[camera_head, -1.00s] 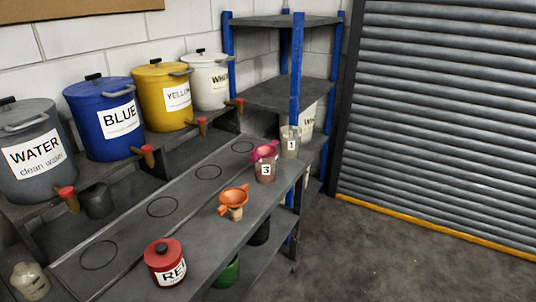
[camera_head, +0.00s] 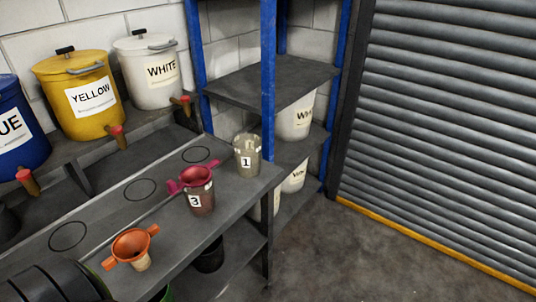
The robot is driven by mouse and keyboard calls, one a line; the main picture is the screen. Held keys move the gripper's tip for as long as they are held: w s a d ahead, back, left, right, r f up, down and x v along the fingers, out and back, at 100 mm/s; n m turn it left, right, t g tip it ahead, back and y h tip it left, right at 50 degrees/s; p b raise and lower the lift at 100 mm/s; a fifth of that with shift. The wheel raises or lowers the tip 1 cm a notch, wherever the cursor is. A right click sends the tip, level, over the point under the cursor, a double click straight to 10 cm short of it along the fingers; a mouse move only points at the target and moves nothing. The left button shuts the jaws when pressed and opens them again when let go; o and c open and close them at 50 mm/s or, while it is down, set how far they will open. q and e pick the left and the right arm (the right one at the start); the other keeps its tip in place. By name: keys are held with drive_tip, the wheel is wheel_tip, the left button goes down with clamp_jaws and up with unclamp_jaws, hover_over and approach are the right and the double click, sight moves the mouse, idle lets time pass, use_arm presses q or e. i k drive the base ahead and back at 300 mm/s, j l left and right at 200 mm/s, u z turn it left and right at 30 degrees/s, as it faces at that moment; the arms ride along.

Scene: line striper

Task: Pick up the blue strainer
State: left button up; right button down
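I see no blue strainer in this view. A pink strainer (camera_head: 196,176) sits on top of the cup marked 3 (camera_head: 201,202) on the bench. Neither of my grippers shows in the view.
The cup marked 1 (camera_head: 246,161) stands at the bench's far end. Yellow (camera_head: 82,94), white (camera_head: 153,70) and blue (camera_head: 20,132) paint buckets stand on the raised shelf at left. A blue-posted rack (camera_head: 268,80) stands behind. Open floor (camera_head: 350,250) lies right, before the shutter.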

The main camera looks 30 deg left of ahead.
sight(193, 176)
drive_tip(key=i+l+u, duration=0.1)
drive_tip(key=i, duration=0.4)
drive_tip(key=i+l+u, duration=0.15)
drive_tip(key=i, duration=0.35)
drive_tip(key=i+l+u, duration=0.1)
drive_tip(key=i, duration=0.4)
drive_tip(key=i+u, duration=0.2)
drive_tip(key=u, duration=0.25)
drive_tip(key=i+l+u, duration=0.15)
drive_tip(key=u, duration=0.3)
drive_tip(key=i+l+u, duration=0.15)
drive_tip(key=u, duration=0.35)
drive_tip(key=i+l+u, duration=0.15)
drive_tip(key=u, duration=0.3)
drive_tip(key=l, duration=0.1)
